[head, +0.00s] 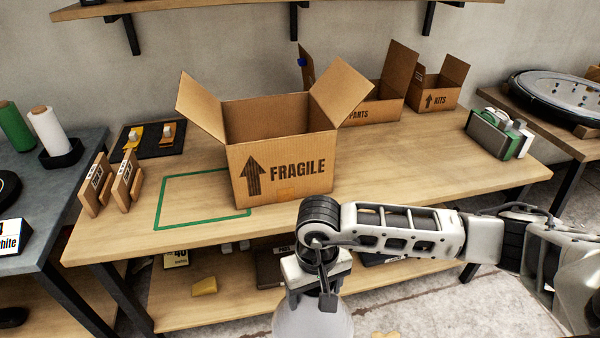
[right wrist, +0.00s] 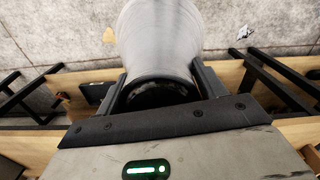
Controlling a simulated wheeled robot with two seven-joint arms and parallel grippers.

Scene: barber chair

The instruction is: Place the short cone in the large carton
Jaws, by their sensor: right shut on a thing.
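The large carton (head: 255,185) stands on the wooden table with its flaps up and its top open. Its front reads FRAGILE with an up arrow. My right gripper (head: 320,292) is in front of the table's front edge, below and in front of the carton. It is shut on a whitish cone (head: 312,322), which flares downward and is cut off by the bottom of the head view. In the right wrist view the cone (right wrist: 158,40) sits between the two fingers (right wrist: 162,88). My left gripper is not in view.
Smaller open cartons (head: 375,108) (head: 433,92) stand behind at the right. A green outline (head: 180,176) lies bare left of the large carton. Wooden stands (head: 126,182) are at the left; a green and white item (head: 497,135) is at the right. A lower shelf (head: 220,305) runs underneath.

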